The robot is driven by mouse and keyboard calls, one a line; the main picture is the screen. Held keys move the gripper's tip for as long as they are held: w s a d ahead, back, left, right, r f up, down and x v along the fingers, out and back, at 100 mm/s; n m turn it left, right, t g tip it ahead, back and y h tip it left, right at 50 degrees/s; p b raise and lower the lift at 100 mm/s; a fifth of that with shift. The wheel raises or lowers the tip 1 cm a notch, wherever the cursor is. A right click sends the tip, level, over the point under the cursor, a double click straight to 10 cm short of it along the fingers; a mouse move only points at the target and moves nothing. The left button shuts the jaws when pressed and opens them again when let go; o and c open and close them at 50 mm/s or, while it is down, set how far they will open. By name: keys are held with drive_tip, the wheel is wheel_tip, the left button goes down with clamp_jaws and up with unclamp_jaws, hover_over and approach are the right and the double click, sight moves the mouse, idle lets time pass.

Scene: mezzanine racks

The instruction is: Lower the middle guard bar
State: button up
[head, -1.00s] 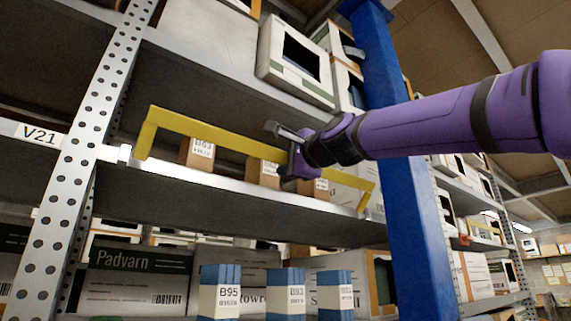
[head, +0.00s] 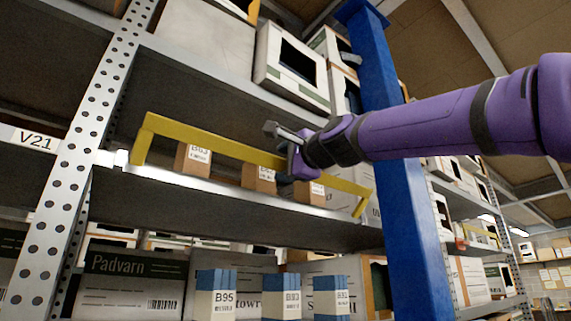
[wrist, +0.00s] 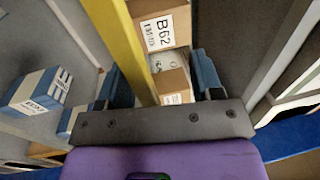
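The middle guard bar (head: 215,142) is a yellow U-shaped bar along the front of the middle shelf, raised above the shelf edge, with an arm angling down at each end. My gripper (head: 281,143) is at the bar, right of its middle. The wrist view shows the fingers (wrist: 162,84) wide apart, with the yellow bar (wrist: 128,45) running in close beside the left finger. I see no grip closed on it. The contact at the bar is partly hidden by the palm.
Small brown boxes (head: 258,177) stand on the middle shelf (head: 230,197) behind the bar. A blue upright (head: 405,200) stands right, below my arm. A perforated post (head: 75,165) stands left. Blue-and-white boxes (head: 216,295) are on the shelf below.

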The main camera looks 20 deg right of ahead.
drive_tip(key=v, duration=1.1)
drive_tip(key=shift+w, duration=0.1)
idle(0.5)
drive_tip(key=s+d+f+n+g+h, duration=0.2)
drive_tip(key=s+f+n+g, duration=0.2)
drive_tip(key=f, duration=1.2)
drive_tip(key=s+d+f+n+g+h, duration=0.2)
drive_tip(key=s+f+n+g, duration=0.3)
drive_tip(key=f, duration=1.2)
drive_tip(key=s+d+f+n+g+h, duration=0.2)
drive_tip(key=s+d+f+n+g, duration=0.1)
drive_tip(key=f, duration=1.3)
drive_tip(key=shift+s+f+n+g, duration=0.2)
drive_tip(key=shift+s+n+g, duration=0.6)
drive_tip(key=shift+n, duration=0.4)
